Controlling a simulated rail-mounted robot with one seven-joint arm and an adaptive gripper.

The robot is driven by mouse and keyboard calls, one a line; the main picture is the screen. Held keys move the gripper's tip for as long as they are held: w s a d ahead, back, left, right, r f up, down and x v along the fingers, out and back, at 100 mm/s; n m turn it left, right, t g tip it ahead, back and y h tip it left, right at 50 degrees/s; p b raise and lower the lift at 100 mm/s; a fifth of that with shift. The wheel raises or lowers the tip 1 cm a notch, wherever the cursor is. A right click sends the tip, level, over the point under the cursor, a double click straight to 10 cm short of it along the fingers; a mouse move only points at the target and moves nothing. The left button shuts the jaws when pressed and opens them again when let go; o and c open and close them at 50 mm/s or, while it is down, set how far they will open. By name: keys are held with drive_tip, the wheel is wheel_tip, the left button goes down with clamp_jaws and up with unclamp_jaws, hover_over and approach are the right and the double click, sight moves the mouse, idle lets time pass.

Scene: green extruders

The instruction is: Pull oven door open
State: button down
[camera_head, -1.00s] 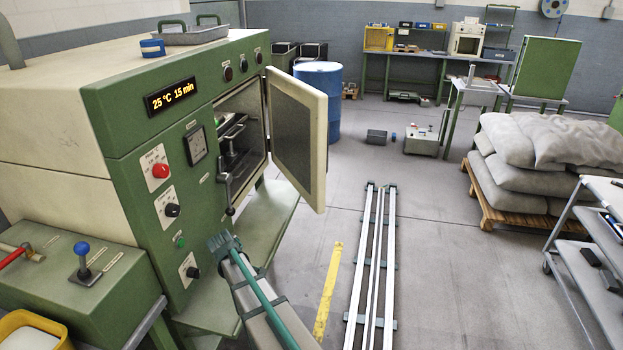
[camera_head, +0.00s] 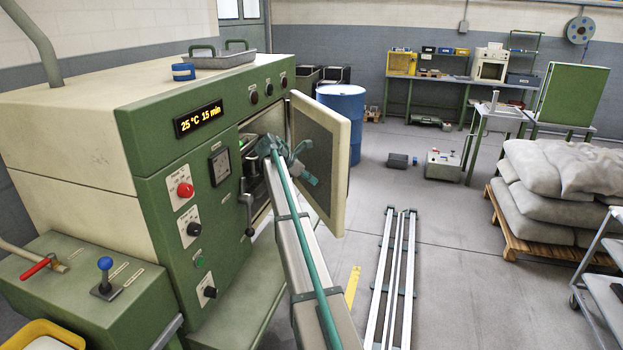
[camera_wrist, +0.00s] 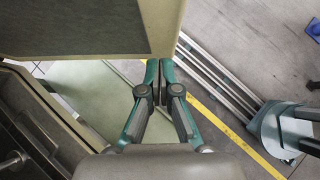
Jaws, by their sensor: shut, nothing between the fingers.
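The green oven (camera_head: 188,160) stands at the left in the head view, and its cream-framed door (camera_head: 341,150) with a dark window is swung well open to the right. In the wrist view the door (camera_wrist: 158,52) fills the upper left, with its window facing the oven opening. My gripper (camera_wrist: 158,76) is shut and empty. Its fingertips lie close to the door's lower edge, at the inner, window side; I cannot tell whether they touch it. In the head view my arm reaches up to the opening and covers part of it. The oven handle (camera_head: 247,205) hangs at the front left of the opening.
A blue drum (camera_head: 343,105) stands behind the door. White rails (camera_head: 392,270) lie on the floor to the right. A pallet of sacks (camera_head: 555,190) stands further right. A green ledge (camera_head: 245,290) runs below the oven opening. Floor between rails and sacks is clear.

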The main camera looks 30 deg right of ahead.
sight(334, 187)
drive_tip(key=p+x, duration=0.1)
drive_tip(key=x, duration=0.2)
drive_tip(key=d+r+p+x, duration=0.1)
drive_tip(key=x, duration=0.2)
drive_tip(key=p+x, duration=0.1)
drive_tip(key=x, duration=0.2)
drive_tip(key=shift+s+d+r, duration=0.15)
drive_tip(key=shift+d+r, duration=0.05)
drive_tip(key=shift+d, duration=0.1)
drive_tip(key=shift+s+d+f, duration=0.1)
drive_tip(key=shift+d, duration=0.4)
